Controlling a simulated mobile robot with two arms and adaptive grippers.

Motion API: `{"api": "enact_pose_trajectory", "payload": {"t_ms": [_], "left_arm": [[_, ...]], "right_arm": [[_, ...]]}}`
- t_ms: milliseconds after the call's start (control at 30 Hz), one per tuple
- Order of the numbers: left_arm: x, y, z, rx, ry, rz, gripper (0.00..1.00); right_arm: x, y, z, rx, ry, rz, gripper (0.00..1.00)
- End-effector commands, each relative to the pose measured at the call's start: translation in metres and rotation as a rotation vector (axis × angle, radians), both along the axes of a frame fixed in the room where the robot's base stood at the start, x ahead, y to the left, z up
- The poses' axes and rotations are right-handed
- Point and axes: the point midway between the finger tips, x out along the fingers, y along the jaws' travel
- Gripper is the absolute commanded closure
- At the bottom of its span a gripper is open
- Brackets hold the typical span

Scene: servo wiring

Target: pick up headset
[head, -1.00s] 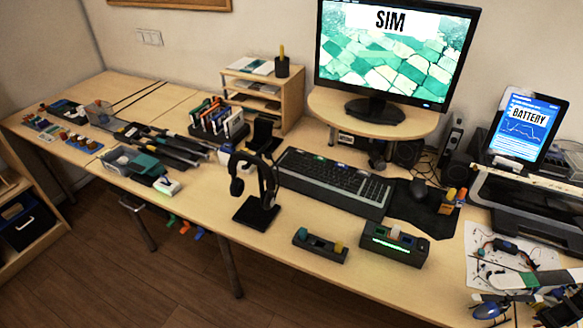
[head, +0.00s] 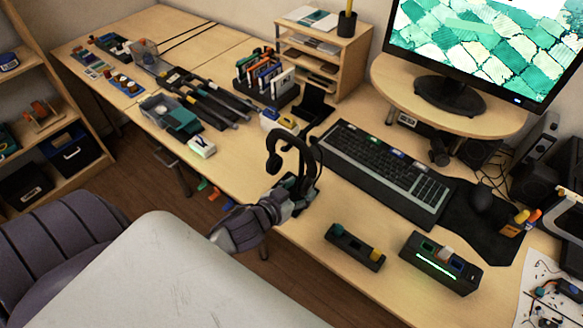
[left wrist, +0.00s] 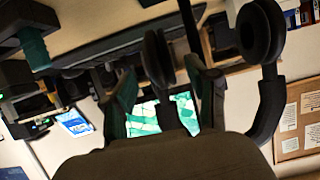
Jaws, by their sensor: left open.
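The black headset (head: 274,164) hangs on its dark stand at the front of the desk. My left gripper (head: 297,193) reaches in from the lower left and is at the lower part of the headset, hiding most of the stand. In the left wrist view the two fingers (left wrist: 164,88) are apart. One dark ear cup (left wrist: 157,58) of the headset shows between them, and the other cup and band (left wrist: 262,35) show to the right. I cannot tell whether the fingers touch the headset. My right gripper is not in view.
A keyboard (head: 380,170) lies right of the headset, with a mouse (head: 481,198) beyond it. Two small dark holders (head: 356,247) (head: 440,263) sit near the front edge. Tools and boxes lie to the left. A chair (head: 60,250) stands at lower left.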

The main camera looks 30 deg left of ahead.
Motion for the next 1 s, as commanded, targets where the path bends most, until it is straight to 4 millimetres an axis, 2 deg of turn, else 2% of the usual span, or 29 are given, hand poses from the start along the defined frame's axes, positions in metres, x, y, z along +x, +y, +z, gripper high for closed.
{"api": "enact_pose_trajectory", "payload": {"t_ms": [267, 533, 833, 1000], "left_arm": [[0.023, -0.001, -0.006, 0.0, -0.001, 0.0, 0.42], [0.058, -0.003, -0.019, 0.001, -0.001, 0.0, 0.42], [0.061, -0.004, -0.022, 0.0, 0.0, -0.001, 0.42], [0.061, -0.004, -0.022, 0.0, 0.001, -0.001, 0.7]], "right_arm": [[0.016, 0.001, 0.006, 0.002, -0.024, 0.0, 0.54], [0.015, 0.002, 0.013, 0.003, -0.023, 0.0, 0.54], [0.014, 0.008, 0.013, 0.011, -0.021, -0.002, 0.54], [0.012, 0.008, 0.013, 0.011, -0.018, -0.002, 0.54]]}}
